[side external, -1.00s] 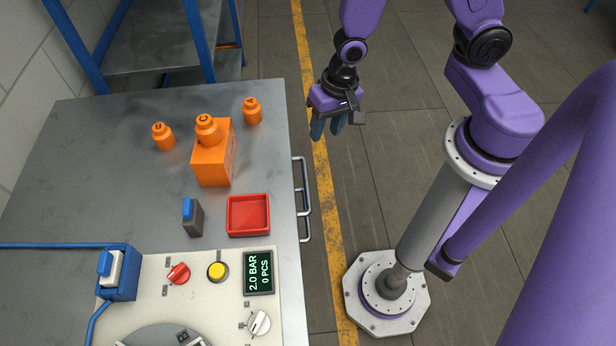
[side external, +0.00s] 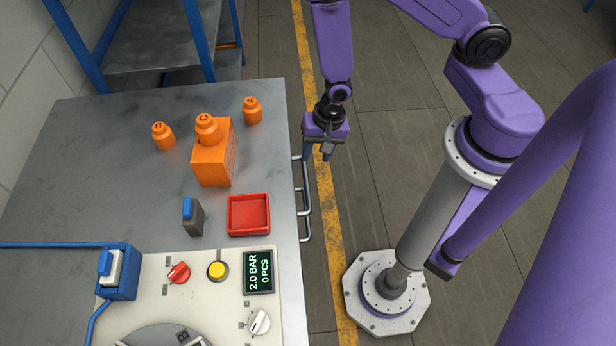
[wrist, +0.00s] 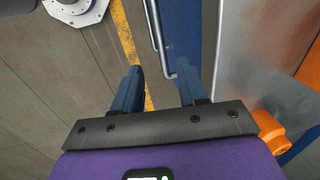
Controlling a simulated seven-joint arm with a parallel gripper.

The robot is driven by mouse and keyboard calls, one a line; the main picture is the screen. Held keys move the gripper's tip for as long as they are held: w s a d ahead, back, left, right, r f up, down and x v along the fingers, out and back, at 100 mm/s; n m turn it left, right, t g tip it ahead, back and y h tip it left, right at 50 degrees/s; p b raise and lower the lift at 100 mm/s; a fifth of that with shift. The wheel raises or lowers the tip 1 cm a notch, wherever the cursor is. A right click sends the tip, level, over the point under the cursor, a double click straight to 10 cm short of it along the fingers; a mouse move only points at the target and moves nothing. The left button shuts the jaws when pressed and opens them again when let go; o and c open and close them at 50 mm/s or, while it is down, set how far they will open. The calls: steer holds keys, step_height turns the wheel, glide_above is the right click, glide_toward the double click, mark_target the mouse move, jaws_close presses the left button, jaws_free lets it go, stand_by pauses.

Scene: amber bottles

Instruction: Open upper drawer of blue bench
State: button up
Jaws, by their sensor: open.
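The bench (side external: 90,180) has a grey metal top in the side view. Its blue drawer front (wrist: 183,35) shows in the wrist view. Metal bar handles (side external: 308,205) stick out from its right side, overlapping in the side view, so which belongs to the upper drawer is hard to tell. They also show in the wrist view (wrist: 160,40). My gripper (side external: 325,157) is open and empty beside the bench's right edge, near the handles' far end. In the wrist view its blue fingers (wrist: 159,68) are apart, with the handle bars ahead between them. I cannot see contact.
On the bench top are an orange block (side external: 214,165) with an orange bottle, two more orange bottles (side external: 163,136) (side external: 252,110), a red tray (side external: 248,232) and a control panel (side external: 150,295). A blue-framed shelf (side external: 160,45) stands behind.

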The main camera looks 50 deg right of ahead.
mark_target(307, 182)
steer(key=f, duration=0.3)
steer(key=w+a+f, duration=0.1)
steer(key=f, duration=0.7)
steer(key=shift+w+a+f, duration=0.1)
steer(key=shift+w+a, duration=0.15)
steer(key=shift+a, duration=0.05)
jaws_close()
